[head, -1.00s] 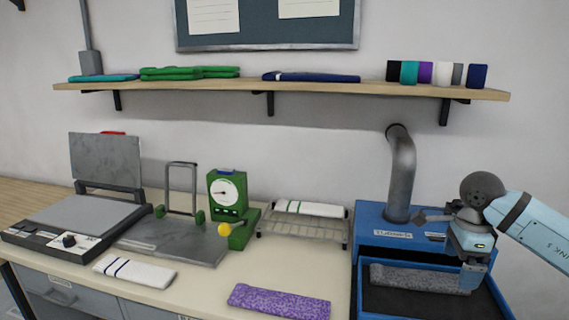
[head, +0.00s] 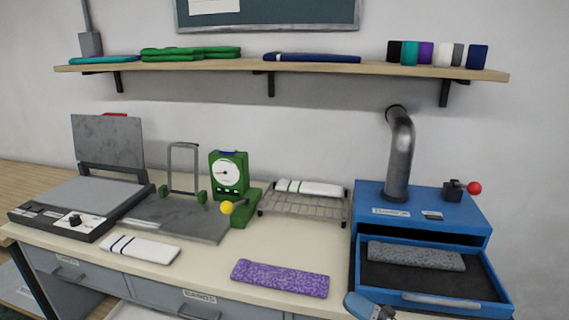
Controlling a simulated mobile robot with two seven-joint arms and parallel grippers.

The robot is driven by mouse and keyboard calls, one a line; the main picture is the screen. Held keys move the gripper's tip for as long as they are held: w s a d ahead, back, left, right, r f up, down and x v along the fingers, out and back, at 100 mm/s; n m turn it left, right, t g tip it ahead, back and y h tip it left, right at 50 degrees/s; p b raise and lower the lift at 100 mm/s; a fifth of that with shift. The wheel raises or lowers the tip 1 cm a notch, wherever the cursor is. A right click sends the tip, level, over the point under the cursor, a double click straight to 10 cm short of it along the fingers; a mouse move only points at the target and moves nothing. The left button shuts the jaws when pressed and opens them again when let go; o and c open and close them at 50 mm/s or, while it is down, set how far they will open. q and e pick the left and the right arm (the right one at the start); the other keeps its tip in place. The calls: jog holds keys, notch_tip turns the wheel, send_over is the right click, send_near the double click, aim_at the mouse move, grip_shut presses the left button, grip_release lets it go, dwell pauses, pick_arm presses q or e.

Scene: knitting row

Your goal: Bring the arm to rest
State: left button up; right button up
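Neither of my grippers is clearly in view. A small blue and dark part at the bottom edge, right of the middle, looks like a piece of my own arm; no fingers can be made out on it. The blue machine (head: 447,213) at the right has its drawer (head: 401,303) pulled out. A grey speckled knitted piece (head: 415,256) lies flat in the drawer on the dark floor, with nothing touching it. The red knob (head: 474,188) on top of the machine is uncovered.
A purple knitted piece (head: 280,278) and a white striped one (head: 140,248) lie on the bench. Another white one (head: 311,188) lies on a wire rack (head: 300,205). A green dial gauge (head: 228,175) and an open flat press (head: 108,143) stand left. A shelf (head: 200,66) runs above.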

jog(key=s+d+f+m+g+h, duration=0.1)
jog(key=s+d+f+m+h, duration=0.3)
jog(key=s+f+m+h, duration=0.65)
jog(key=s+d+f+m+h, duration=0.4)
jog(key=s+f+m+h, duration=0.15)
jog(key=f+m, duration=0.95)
pick_arm(q)
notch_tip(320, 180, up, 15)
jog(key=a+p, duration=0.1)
jog(key=p, duration=1.7)
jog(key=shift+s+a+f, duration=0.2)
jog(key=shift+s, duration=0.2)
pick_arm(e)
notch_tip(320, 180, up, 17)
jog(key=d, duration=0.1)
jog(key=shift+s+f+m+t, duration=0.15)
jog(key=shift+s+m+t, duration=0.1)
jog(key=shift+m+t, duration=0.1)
